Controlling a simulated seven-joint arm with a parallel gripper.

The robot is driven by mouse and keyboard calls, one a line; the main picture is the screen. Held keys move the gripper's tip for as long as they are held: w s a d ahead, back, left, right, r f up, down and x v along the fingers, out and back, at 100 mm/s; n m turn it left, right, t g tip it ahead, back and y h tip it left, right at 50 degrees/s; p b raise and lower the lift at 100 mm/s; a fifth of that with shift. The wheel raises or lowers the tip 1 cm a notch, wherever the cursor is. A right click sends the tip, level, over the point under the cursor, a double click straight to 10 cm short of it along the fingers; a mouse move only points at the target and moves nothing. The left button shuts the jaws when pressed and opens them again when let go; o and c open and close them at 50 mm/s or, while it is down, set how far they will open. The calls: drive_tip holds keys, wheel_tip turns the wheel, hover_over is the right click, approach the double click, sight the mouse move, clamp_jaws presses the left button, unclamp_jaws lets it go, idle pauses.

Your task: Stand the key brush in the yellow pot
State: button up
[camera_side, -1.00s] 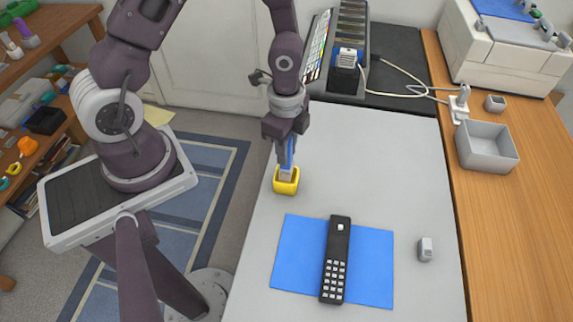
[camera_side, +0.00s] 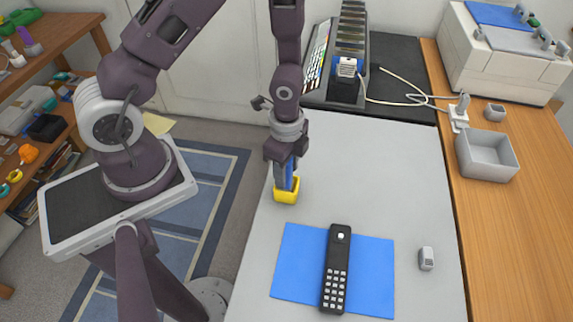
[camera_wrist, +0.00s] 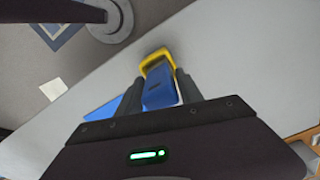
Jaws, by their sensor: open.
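The key brush (camera_side: 286,174) is blue and stands roughly upright, its lower end hidden inside the yellow pot (camera_side: 287,195) at the table's left edge. In the wrist view the blue brush (camera_wrist: 160,93) lies between my two dark fingers, with the yellow pot (camera_wrist: 155,57) just beyond it. My gripper (camera_side: 287,178) is open around the brush, pointing down just above the pot. Any small gap between the fingers and the brush is hard to see. Whether the brush touches the pot's floor is hidden.
A blue sheet (camera_side: 376,270) with a black handset (camera_side: 336,268) on it lies in front of the pot. A small grey block (camera_side: 426,258) sits right of the sheet. A grey tray (camera_side: 487,157) stands on the wooden counter. The table's middle is clear.

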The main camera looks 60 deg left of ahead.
wheel_tip(320, 180, up, 12)
drive_tip(key=shift+r, duration=0.15)
drive_tip(key=s+r+n+t, duration=0.2)
drive_tip(key=s+r+n, duration=0.4)
drive_tip(key=r, duration=0.3)
drive_tip(key=s+r+n+t, duration=0.3)
drive_tip(key=s+r+n, duration=0.3)
drive_tip(key=r, duration=0.4)
drive_tip(key=shift+s+n+t, duration=0.3)
drive_tip(key=shift+s, duration=0.15)
drive_tip(key=shift+r, duration=0.15)
